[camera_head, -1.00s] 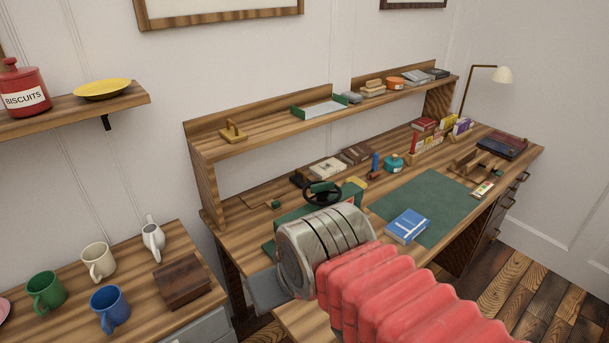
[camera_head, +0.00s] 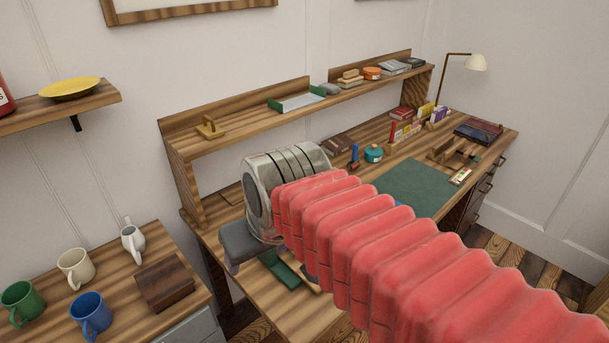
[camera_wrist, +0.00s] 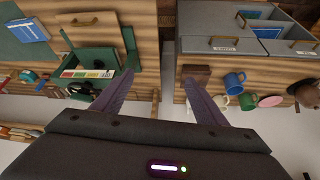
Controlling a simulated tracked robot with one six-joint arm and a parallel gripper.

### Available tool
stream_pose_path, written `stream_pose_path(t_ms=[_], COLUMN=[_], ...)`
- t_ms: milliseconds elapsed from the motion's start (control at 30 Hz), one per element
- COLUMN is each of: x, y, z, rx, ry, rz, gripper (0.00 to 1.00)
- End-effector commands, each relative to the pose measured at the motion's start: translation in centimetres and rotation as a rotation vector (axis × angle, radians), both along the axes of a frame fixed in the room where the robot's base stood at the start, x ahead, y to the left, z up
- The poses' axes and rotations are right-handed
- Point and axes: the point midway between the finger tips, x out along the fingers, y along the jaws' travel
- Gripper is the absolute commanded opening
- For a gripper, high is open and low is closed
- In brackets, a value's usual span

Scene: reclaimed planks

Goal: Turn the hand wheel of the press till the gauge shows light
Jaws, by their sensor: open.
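The press is a green frame, seen at the left of the wrist view (camera_wrist: 131,45). Its dark hand wheel (camera_wrist: 82,89) sits beside a gauge strip (camera_wrist: 86,73) with coloured bands. The strip's pointer is too small to read. In the head view my arm hides most of the press; part of its green base (camera_head: 282,270) shows on the desk below my wrist. My gripper (camera_wrist: 158,82) is open and empty, its two fingers spread wide. In the wrist view the wheel lies just left of the left finger, apart from the fingers as far as I can tell.
The desk (camera_head: 325,318) has a raised back shelf (camera_head: 240,132) close behind my wrist. A green mat (camera_head: 418,185) lies to the right. A side cabinet at left carries a wooden box (camera_head: 165,284), a blue mug (camera_head: 91,317) and other crockery.

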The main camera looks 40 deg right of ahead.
Motion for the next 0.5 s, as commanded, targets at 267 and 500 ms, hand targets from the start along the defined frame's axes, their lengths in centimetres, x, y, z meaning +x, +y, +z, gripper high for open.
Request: stream_pose_path(t_ms=[267,500], x=[4.8,8.7], y=[-3.8,-7.7], z=[2.7,4.3], rx=[-0.002,-0.001], ry=[0.024,0.042], rz=[-0.04,-0.069], gripper=[0.75,0.75])
